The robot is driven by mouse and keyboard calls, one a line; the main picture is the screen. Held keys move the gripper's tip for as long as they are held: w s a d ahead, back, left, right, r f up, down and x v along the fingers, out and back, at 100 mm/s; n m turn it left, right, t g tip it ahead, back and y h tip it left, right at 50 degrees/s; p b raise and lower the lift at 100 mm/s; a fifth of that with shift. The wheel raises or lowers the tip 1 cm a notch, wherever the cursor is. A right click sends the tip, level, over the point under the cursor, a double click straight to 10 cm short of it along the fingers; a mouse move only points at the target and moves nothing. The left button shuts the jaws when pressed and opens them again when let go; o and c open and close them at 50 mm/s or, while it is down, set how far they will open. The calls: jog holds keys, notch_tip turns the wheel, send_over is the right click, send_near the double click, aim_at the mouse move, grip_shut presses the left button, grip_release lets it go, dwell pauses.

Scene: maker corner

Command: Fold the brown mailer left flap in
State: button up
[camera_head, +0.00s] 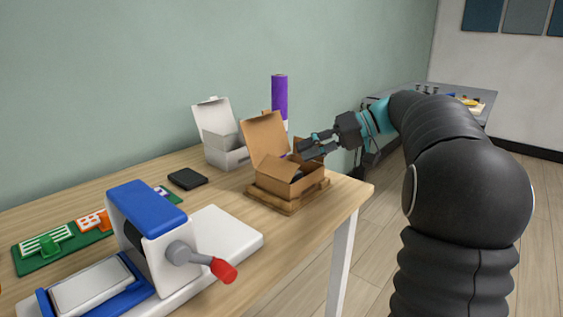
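The brown mailer (284,182) is an open cardboard box on a wooden board (270,203) near the table's right end. Its tall lid (266,138) stands up at the back. Something dark shows inside the mailer.
A white open box (226,150) and a purple cylinder (279,97) stand behind the mailer. A black flat block (187,179) lies to its left. A blue and white cranked machine (150,225) and a green tray (60,250) fill the table's near left.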

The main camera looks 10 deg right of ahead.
aim_at(282, 160)
jog(key=x, duration=0.7)
grip_shut()
